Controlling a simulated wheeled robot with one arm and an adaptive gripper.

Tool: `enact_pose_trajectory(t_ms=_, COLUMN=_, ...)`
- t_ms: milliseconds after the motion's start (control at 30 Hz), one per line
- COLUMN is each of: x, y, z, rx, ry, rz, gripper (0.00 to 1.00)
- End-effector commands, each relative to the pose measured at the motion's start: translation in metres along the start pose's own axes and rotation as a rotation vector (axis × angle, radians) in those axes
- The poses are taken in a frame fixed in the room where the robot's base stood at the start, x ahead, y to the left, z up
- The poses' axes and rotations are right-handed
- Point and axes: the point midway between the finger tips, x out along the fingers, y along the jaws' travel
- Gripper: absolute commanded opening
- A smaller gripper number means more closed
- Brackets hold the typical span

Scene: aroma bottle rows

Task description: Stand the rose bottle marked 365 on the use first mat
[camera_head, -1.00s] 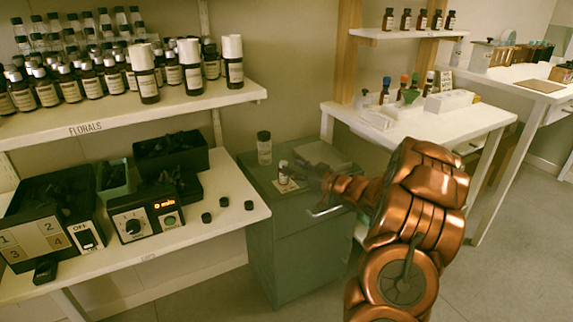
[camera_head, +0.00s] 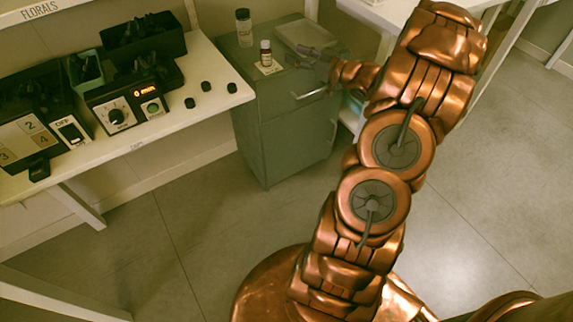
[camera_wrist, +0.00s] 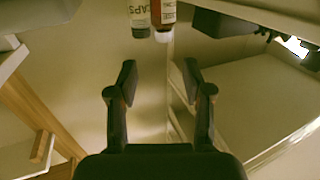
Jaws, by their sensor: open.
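A small amber bottle (camera_head: 266,52) with a pale label stands upright on a small cream mat (camera_head: 267,69) on top of the grey-green cabinet. Its number and the mat's writing are too small to read in the head view. My gripper (camera_head: 297,60) is just right of the bottle, apart from it. In the wrist view my gripper (camera_wrist: 159,78) is open, with nothing between its fingers. The amber bottle (camera_wrist: 163,13) shows upside down at the top edge there, beyond the fingertips, with a red label band and a white part below it.
A taller dark-capped bottle (camera_head: 244,29), reading CAPS in the wrist view (camera_wrist: 139,14), stands behind the mat. A flat grey item (camera_head: 303,35) lies at the cabinet's back right. The shelf bench (camera_head: 215,97) at left holds boxes, a control unit (camera_head: 125,108) and loose black caps.

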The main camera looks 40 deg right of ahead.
Motion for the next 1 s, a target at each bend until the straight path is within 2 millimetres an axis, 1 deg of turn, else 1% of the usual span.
enact_pose_trajectory(t_ms=100, x=0.018, y=0.002, z=-0.001, rx=-0.038, ry=-0.081, rz=0.050, gripper=0.50)
enact_pose_trajectory(t_ms=233, x=0.038, y=0.004, z=0.000, rx=-0.086, ry=-0.221, rz=0.148, gripper=0.50)
enact_pose_trajectory(t_ms=333, x=0.045, y=0.003, z=0.001, rx=-0.112, ry=-0.336, rz=0.228, gripper=0.50)
enact_pose_trajectory(t_ms=467, x=0.043, y=-0.005, z=0.001, rx=-0.128, ry=-0.485, rz=0.323, gripper=0.50)
enact_pose_trajectory(t_ms=567, x=0.035, y=-0.019, z=0.002, rx=-0.128, ry=-0.598, rz=0.384, gripper=0.50)
enact_pose_trajectory(t_ms=667, x=0.021, y=-0.039, z=0.004, rx=-0.113, ry=-0.715, rz=0.436, gripper=0.50)
enact_pose_trajectory(t_ms=767, x=0.002, y=-0.065, z=0.007, rx=-0.088, ry=-0.832, rz=0.475, gripper=0.50)
enact_pose_trajectory(t_ms=867, x=-0.020, y=-0.097, z=0.010, rx=-0.054, ry=-0.949, rz=0.500, gripper=0.50)
enact_pose_trajectory(t_ms=967, x=-0.048, y=-0.136, z=0.013, rx=-0.011, ry=-1.070, rz=0.507, gripper=0.50)
enact_pose_trajectory(t_ms=1000, x=-0.060, y=-0.153, z=0.016, rx=0.008, ry=-1.123, rz=0.504, gripper=0.50)
